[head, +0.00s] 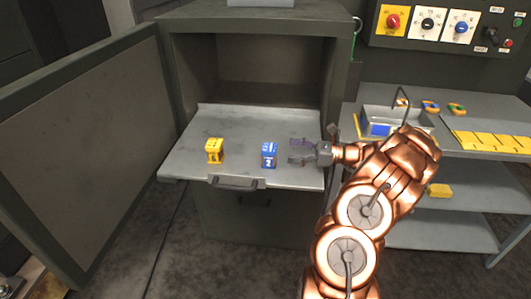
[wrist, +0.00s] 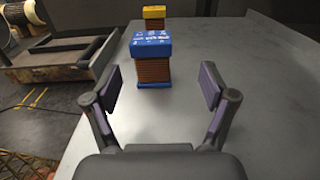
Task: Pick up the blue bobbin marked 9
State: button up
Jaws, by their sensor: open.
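A blue bobbin (head: 269,154) stands upright on the grey pull-out shelf (head: 235,130) of the open cabinet. It has a white mark on its side, too small to read surely as a 9. My gripper (head: 291,151) is just right of it, open and empty, its fingers pointing left toward it. In the wrist view the blue bobbin (wrist: 152,60) has a blue top with white lettering over a brown wound body. It stands ahead of and between the open fingers (wrist: 160,78), not touching them.
A yellow bobbin (head: 214,150) stands left of the blue one, behind it in the wrist view (wrist: 154,14). The cabinet door (head: 85,150) stands open at left. A side table (head: 460,110) at right holds a tray, several small parts and yellow plates.

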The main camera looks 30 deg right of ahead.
aim_at(269, 147)
jog(key=x, duration=0.2)
jog(key=p+x, duration=0.1)
jog(key=x, duration=0.4)
jog(key=shift+s+a+r, duration=0.35)
jog(key=shift+a+r, duration=0.05)
jog(key=shift+a, duration=0.05)
jog(key=shift+w+a, duration=0.15)
jog(key=shift+w, duration=0.05)
jog(key=shift+c, duration=0.4)
jog(key=c, duration=1.4)
